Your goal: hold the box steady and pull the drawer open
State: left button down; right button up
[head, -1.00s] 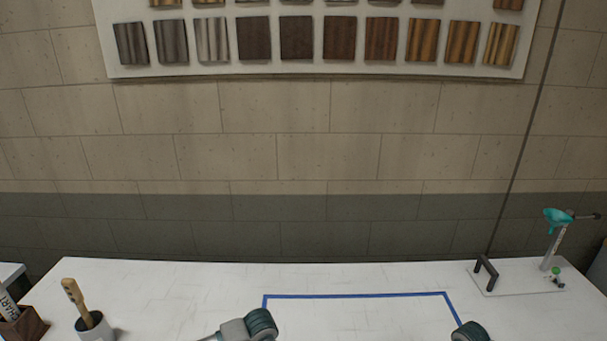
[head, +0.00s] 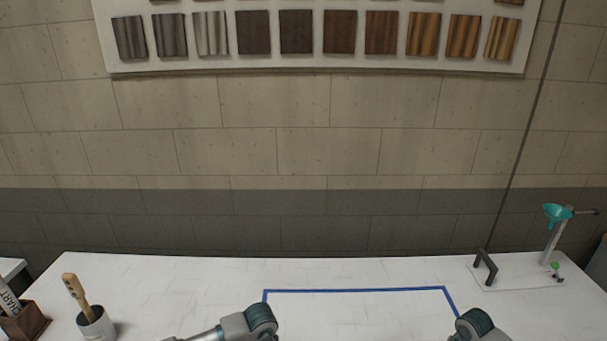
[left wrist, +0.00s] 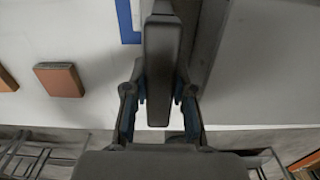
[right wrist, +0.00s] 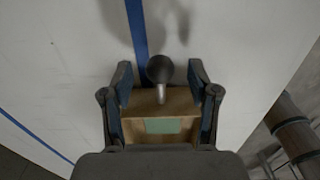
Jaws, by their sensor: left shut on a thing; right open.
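In the left wrist view my left gripper (left wrist: 160,95) is shut on a narrow dark grey upright part (left wrist: 162,65). A broad grey surface (left wrist: 262,65) lies beside it on the right; it appears to be the box. In the right wrist view my right gripper (right wrist: 160,82) is open, with its fingers either side of a round dark knob (right wrist: 160,68) on a pale metal stem. Below the knob is a wooden face (right wrist: 180,103) with a green label (right wrist: 165,126), apparently the drawer. I cannot tell whether the fingers touch the knob. The box and both grippers' fingertips are outside the head view.
The white table (head: 190,285) has a blue tape outline (head: 355,290). A cup with a brush (head: 96,323) and a brown holder (head: 25,322) stand at left. A stand with a teal funnel (head: 557,214) and a black handle (head: 486,266) are at back right. The table's back middle is clear.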

notch_tip(320, 180, up, 9)
jog(key=shift+r, duration=0.1)
pick_arm(q)
jog(key=c, duration=0.9)
grip_release()
jog(key=shift+o, duration=0.2)
jog(key=shift+d, duration=0.1)
pick_arm(e)
jog(key=shift+d, duration=0.1)
